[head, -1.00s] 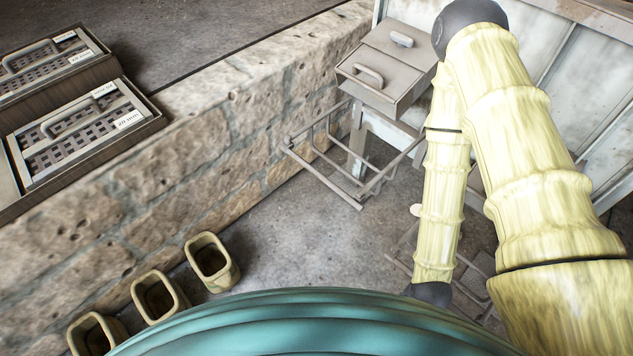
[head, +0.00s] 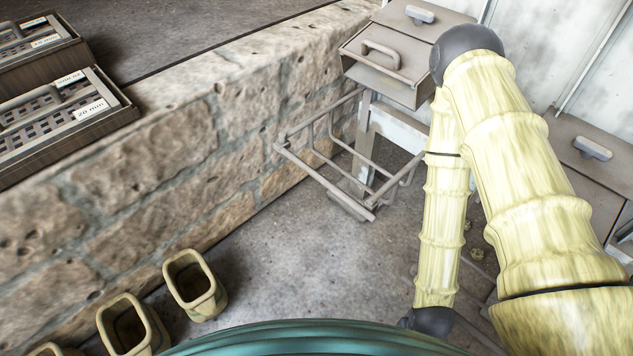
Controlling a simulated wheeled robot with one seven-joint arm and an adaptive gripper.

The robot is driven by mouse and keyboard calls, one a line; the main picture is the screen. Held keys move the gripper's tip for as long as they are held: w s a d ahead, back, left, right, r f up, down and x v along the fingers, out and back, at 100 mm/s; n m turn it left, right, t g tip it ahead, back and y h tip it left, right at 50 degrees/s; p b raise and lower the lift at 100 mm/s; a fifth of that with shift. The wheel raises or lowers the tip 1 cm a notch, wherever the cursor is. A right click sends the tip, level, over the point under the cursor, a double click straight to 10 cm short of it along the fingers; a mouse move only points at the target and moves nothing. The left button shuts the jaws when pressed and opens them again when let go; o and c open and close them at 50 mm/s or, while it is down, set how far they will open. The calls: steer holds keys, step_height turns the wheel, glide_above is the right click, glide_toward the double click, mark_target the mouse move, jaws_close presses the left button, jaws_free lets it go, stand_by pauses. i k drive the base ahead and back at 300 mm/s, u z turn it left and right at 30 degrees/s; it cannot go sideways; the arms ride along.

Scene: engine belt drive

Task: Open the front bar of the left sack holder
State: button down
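A grey wire-frame sack holder (head: 335,178) stands beside the stone wall, below a grey drawer box with a handle. Its bars stick out from a post toward the lower left, and its front bar (head: 322,184) runs along the near side. A second frame, mostly hidden behind my arm, shows a little at the lower right. My pale yellow arm comes down on the right, and its lower end reaches the bottom of the view near my teal body. My gripper is not visible in the head view.
A stone wall (head: 215,135) runs diagonally across the left, with slotted trays (head: 60,120) on top. Several open tan pots (head: 195,285) stand on the floor at lower left. Grey drawer boxes (head: 385,62) hang on the white panel. The concrete floor (head: 300,255) between pots and holder is clear.

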mark_target(282, 148)
steer(key=z, duration=1.65)
steer(key=k, duration=1.45)
steer(key=u, duration=1.8)
steer(key=i, duration=0.5)
